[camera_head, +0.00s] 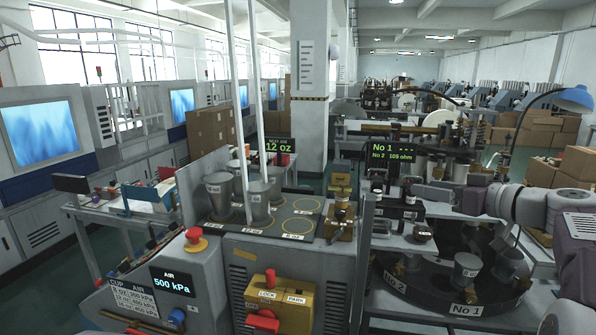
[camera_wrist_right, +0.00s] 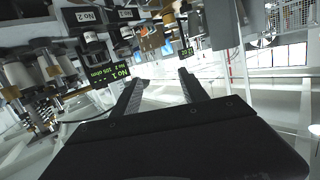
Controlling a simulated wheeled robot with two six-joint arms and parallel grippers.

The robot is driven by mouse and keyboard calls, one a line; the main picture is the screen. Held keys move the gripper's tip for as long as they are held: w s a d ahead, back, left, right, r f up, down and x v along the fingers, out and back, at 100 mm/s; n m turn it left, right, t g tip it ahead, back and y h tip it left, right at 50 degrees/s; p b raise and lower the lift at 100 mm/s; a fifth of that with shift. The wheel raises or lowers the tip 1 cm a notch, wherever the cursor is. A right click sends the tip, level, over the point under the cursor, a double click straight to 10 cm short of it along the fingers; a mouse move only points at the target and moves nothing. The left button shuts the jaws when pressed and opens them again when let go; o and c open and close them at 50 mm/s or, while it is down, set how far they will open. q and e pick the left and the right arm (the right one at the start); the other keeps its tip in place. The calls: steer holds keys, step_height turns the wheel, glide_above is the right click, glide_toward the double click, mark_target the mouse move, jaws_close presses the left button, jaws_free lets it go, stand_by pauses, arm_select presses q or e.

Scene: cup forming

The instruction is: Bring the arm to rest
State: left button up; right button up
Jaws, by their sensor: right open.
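My right arm (camera_head: 535,207) comes in from the right edge of the head view, its wrist above the right side of the dark round turntable. My right gripper (camera_head: 432,198) points left there, near the black sign. In the right wrist view the gripper (camera_wrist_right: 160,77) shows two dark fingers spread apart with nothing between them. It is open and empty, and it appears to touch nothing. My left gripper is not in view.
The turntable (camera_head: 400,282) carries grey cups, one at No 1 (camera_head: 465,271). Grey cups (camera_head: 218,193) stand on the plate with yellow rings. The black sign (camera_head: 393,152) reads "No 1". A yellow LOCK/PARK block (camera_head: 279,303) is in front.

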step_height(320, 180, down, 8)
steer(key=w+a+m+g+h, duration=0.1)
steer(key=w+a+m+g, duration=0.1)
steer(key=w, duration=0.1)
steer(key=s+a+f+m+g+h, duration=0.25)
steer(key=s+f, duration=0.25)
steer(key=f, duration=0.4)
steer(key=s+a+f+m+g+h, duration=0.1)
steer(key=s+a+f+g, duration=0.25)
steer(key=f, duration=0.55)
arm_select(q)
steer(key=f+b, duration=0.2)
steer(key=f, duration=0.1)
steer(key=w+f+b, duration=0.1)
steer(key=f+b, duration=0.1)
steer(key=b, duration=0.1)
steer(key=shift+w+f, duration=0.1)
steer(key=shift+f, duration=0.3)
arm_select(e)
steer(key=s+a+f+g+h, duration=0.1)
steer(key=s+a+f+g, duration=0.1)
steer(key=s+f, duration=0.7)
steer(key=s+a+f+g+h, duration=0.2)
steer(key=s+f, duration=0.8)
steer(key=f, duration=0.1)
steer(key=shift+s+a+g, duration=0.15)
steer(key=shift+s+g, duration=0.1)
steer(key=shift+g, duration=0.05)
